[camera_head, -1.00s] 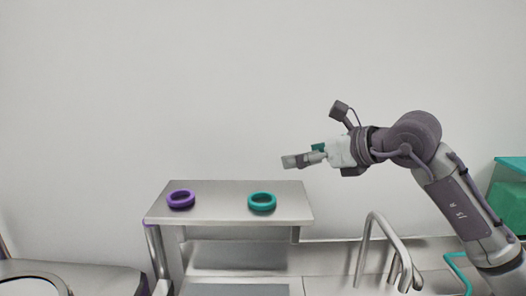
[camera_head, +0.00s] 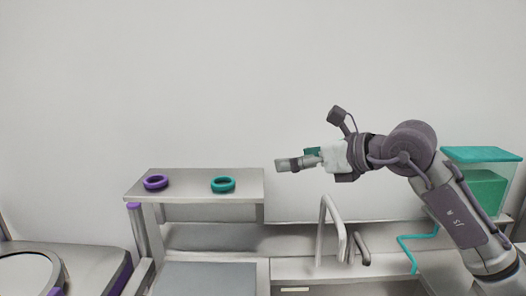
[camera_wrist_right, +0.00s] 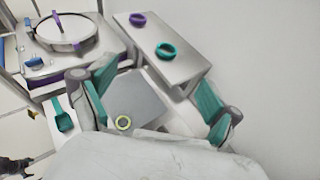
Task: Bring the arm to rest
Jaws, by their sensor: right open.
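My right gripper (camera_head: 288,164) is held up in the air in the head view, right of the metal shelf (camera_head: 240,190) and above its level. In the right wrist view its two teal-padded fingers (camera_wrist_right: 155,98) stand wide apart with nothing between them. The gripper is open and empty, apart from the shelf and the rings. My left gripper shows in neither view.
A purple ring (camera_head: 156,182) and a teal ring (camera_head: 223,184) lie on the shelf top. A grey faucet (camera_head: 335,225) stands below the right arm. A teal-lidded container (camera_head: 482,154) is at the right. A round-topped device (camera_head: 30,272) is at the left.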

